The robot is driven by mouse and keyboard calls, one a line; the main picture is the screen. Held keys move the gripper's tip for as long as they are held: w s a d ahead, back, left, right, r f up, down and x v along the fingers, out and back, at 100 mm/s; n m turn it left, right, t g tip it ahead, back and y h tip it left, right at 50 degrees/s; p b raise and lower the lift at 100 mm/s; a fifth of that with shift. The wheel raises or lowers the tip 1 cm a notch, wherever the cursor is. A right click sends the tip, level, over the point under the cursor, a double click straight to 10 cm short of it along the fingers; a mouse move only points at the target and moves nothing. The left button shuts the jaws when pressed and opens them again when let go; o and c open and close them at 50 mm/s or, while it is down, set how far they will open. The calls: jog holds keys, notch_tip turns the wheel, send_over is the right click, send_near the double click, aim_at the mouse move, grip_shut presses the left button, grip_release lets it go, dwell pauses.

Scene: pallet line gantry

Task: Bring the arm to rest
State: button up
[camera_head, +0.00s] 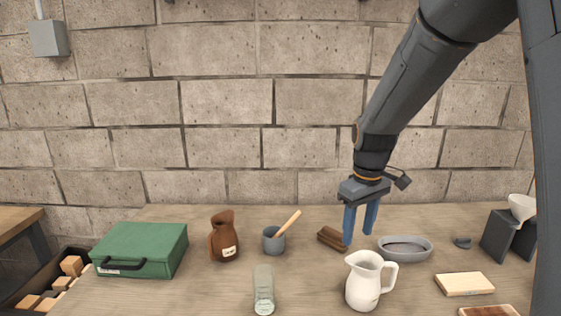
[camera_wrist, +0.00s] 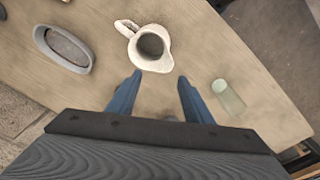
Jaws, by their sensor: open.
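My gripper (camera_head: 360,222) hangs from my arm, pointing down above the wooden table (camera_head: 210,291). Its two blue fingers are apart, with nothing seen between them. In the wrist view the gripper (camera_wrist: 157,84) is also open. A white pitcher (camera_head: 364,283) stands in front of it on the table. The pitcher also shows in the wrist view (camera_wrist: 137,57), just beyond the fingertips. A brown block (camera_head: 330,238) lies behind the fingers in the head view and is partly hidden by them.
A grey oval dish (camera_head: 405,256) lies right of the gripper. A grey mortar with pestle (camera_head: 274,245), brown jug (camera_head: 222,241), clear glass (camera_head: 264,289) and green case (camera_head: 140,250) stand left. A wooden board (camera_head: 464,284) and dark stand (camera_head: 498,237) are right. A block wall (camera_head: 230,100) stands behind.

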jog(key=s+f+m+t, duration=0.1)
jog(key=s+f+m, duration=0.15)
jog(key=s, duration=0.55)
jog(key=s+f+m+t, duration=0.15)
jog(key=s+m, duration=0.25)
jog(key=s, duration=0.4)
jog(key=f+b, duration=0.3)
jog(key=f, duration=0.1)
jog(key=f+g+b, duration=0.1)
jog(key=f+b, duration=0.2)
jog(key=f+g+b, duration=0.1)
jog(key=f+b, duration=0.3)
jog(key=shift+w+a+f+n, duration=0.1)
jog(key=shift+w+f+n, duration=0.15)
jog(key=shift+w+f, duration=0.1)
jog(key=shift+o, duration=0.5)
